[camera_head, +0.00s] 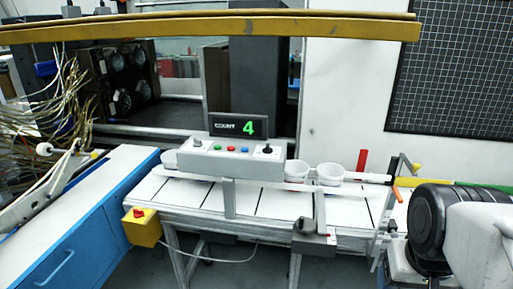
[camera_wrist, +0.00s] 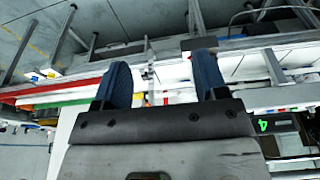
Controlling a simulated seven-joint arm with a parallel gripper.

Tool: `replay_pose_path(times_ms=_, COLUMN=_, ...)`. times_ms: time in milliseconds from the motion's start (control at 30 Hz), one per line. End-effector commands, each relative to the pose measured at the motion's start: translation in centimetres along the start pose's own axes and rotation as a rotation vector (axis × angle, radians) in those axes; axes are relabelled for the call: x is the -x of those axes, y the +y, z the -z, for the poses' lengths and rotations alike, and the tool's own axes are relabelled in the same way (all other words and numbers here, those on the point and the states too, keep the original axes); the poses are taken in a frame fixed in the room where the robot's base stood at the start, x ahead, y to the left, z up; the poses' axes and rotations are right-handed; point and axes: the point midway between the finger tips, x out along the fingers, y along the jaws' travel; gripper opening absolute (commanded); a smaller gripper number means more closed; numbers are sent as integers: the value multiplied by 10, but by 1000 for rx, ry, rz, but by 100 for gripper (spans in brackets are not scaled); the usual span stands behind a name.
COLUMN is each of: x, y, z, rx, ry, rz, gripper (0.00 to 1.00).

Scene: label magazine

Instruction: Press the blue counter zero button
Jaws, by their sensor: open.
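The blue button (camera_head: 243,150) is a small round cap on the face of a grey control box (camera_head: 205,160), to the right of a red button (camera_head: 230,149) and a green button (camera_head: 217,147). The display also shows at the lower right of the wrist view (camera_wrist: 285,124). My gripper (camera_wrist: 162,82) has two blue-padded fingers spread apart with nothing held between them. The blue button cannot be made out in the wrist view. In the head view my arm is at the far right, well apart from the box.
White cups (camera_head: 330,175) stand in a row beside and behind the box. A yellow box with a red button (camera_head: 141,226) hangs at the bench's front left. A yellow beam (camera_head: 210,27) crosses the top. A red upright piece (camera_head: 362,160) stands between the box and my arm.

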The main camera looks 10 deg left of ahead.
Motion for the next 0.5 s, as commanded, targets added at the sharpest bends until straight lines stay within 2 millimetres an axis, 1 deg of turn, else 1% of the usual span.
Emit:
replay_pose_path(times_ms=100, x=0, y=0, z=0, rx=0, ry=0, rz=0, gripper=66)
replay_pose_path(times_ms=133, x=0, y=0, z=0, rx=0, ry=0, rz=0, gripper=63)
replay_pose_path(times_ms=500, x=0, y=0, z=0, rx=0, ry=0, rz=0, gripper=6)
